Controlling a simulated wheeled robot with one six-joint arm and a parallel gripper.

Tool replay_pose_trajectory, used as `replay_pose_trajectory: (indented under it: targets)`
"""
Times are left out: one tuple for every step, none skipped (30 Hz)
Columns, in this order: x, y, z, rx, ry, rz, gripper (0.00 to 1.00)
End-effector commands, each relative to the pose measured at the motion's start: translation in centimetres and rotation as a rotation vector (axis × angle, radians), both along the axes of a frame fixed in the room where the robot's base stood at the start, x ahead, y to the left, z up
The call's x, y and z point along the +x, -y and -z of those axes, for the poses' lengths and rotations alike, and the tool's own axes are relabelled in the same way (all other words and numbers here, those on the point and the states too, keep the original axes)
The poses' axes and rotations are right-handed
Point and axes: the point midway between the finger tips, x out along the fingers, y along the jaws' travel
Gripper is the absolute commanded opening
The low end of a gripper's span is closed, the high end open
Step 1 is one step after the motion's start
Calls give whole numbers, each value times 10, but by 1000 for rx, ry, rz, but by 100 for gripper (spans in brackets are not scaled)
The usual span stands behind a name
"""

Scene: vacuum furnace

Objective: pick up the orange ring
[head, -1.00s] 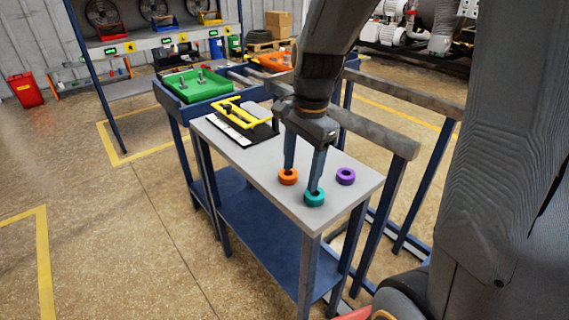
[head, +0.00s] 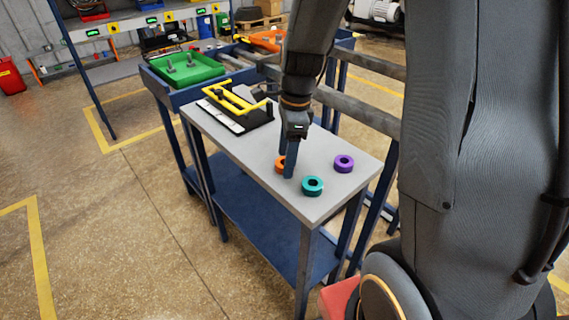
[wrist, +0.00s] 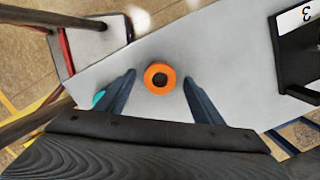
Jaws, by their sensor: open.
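The orange ring (head: 279,163) lies flat on the small grey-topped table (head: 232,150), partly hidden behind my gripper in the head view. In the wrist view the orange ring (wrist: 160,78) shows whole, between and a little beyond the two fingertips. My gripper (head: 286,172) is open and points down over the ring; its fingers (wrist: 159,77) stand apart on either side of it, with nothing held. A teal ring (head: 312,186) lies just right of the gripper, and its edge (wrist: 99,98) shows by the left finger in the wrist view. A purple ring (head: 344,163) lies farther right.
A black board with a yellow handle-like frame (head: 238,100) lies on the table's far left part. A green tray (head: 187,68) stands on the blue bench behind. Thick grey rails (head: 360,112) run along the table's back side.

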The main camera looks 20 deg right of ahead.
Motion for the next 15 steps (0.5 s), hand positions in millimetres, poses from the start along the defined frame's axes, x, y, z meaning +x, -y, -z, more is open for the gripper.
replay_pose_trajectory:
  targets:
    - [0, -1, 4, 0, -1, -1, 61]
    - [0, -1, 6, -1, 0, -1, 61]
    - [0, -1, 7, 0, 0, -2, 61]
    - [0, -1, 8, 0, 0, -2, 61]
    - [0, -2, 8, 0, 1, -3, 61]
    - [0, -2, 8, 0, 1, -3, 61]
    - [0, -2, 8, 0, 1, -3, 61]
    - [0, -3, 8, 0, 1, -3, 61]
    - [0, -3, 8, 0, 1, -3, 61]
    - [0, -3, 8, 0, 1, -3, 60]
    - [0, -3, 8, 0, 1, -4, 55]
    - [0, -3, 8, 0, 1, -4, 48]
    - [0, -3, 8, 0, 1, -4, 43]
    - [0, -3, 8, 0, 1, -4, 38]
    - [0, -3, 8, 0, 1, -4, 31]
